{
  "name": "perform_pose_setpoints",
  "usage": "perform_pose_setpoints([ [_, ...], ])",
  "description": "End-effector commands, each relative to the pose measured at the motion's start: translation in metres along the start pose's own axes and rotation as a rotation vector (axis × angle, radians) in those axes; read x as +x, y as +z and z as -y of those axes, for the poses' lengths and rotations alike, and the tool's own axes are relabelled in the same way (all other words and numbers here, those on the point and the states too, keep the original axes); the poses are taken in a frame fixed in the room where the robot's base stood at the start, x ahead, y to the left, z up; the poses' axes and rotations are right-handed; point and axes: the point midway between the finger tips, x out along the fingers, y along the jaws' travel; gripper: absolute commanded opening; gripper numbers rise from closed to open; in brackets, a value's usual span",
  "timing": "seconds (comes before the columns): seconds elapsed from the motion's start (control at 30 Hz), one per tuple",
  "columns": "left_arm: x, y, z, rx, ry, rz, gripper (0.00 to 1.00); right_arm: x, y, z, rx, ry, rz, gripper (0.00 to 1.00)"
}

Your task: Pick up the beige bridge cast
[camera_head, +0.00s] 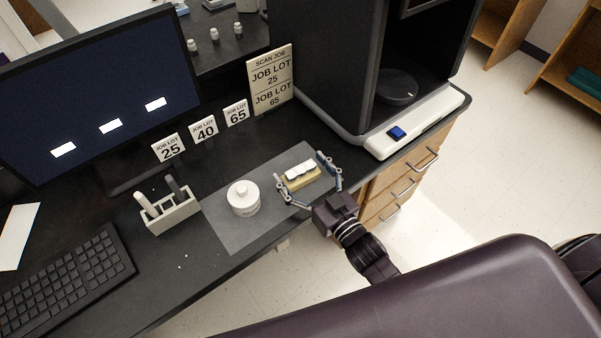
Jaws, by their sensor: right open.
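The beige bridge cast (300,182) sits on the grey mat (236,236) near the desk's front edge. A white tooth-shaped piece (301,171) rests on top of it. My right gripper (304,184) is open, with one finger on the far right side of the cast and the other on its near left side. The fingers stand around the cast; I cannot tell whether they touch it. My left gripper is not in view.
A white lidded jar (243,198) stands left of the cast. A tool holder (168,211), job lot cards (204,130), a monitor (95,95) and a keyboard (66,282) lie further left. A large dark machine (322,70) with a white base stands behind right.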

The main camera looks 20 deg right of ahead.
Motion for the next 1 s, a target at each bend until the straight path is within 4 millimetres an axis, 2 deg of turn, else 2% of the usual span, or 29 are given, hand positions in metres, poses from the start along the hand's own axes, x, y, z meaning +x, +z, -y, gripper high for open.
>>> perform_pose_setpoints([
  [0.23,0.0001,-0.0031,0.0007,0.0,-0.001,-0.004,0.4,0.0005,0.0008,0.0003,0.0,0.0,0.001,0.8],
  [0.77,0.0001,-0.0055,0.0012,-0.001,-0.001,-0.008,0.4,0.0003,0.0006,0.0002,-0.001,-0.001,0.001,0.22],
  [1.0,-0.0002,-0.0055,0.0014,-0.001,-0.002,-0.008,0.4,0.0009,-0.0022,0.0003,-0.001,-0.001,-0.004,0.22],
])
